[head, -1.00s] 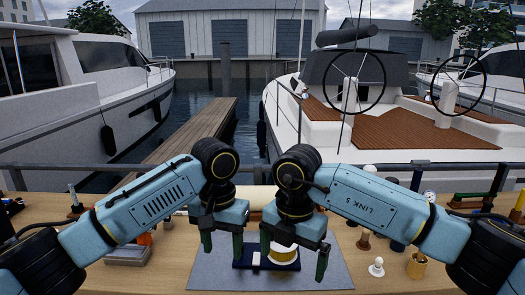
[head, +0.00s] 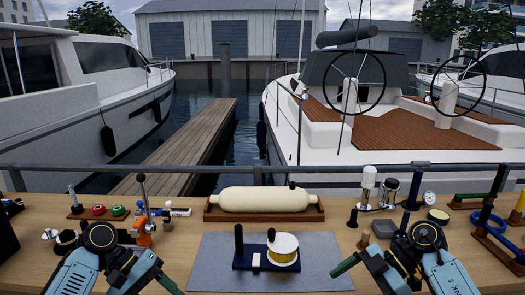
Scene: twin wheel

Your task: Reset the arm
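My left gripper (head: 147,273) is low at the left front of the bench, with one green finger pointing right toward the grey mat (head: 220,270). My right gripper (head: 365,264) is low at the right front, with one green finger pointing left toward the mat's right edge. The two grippers are far apart, and neither visibly holds anything. The other finger of each is not clearly visible, so I cannot tell whether they are open or shut.
On the mat sits a dark blue stand (head: 245,263) with a white-and-gold drum (head: 283,247). Behind it, a cream roller (head: 263,199) lies in a wooden tray. Small fittings stand at both sides of the wooden bench (head: 190,236). A rail (head: 225,168) runs along the back.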

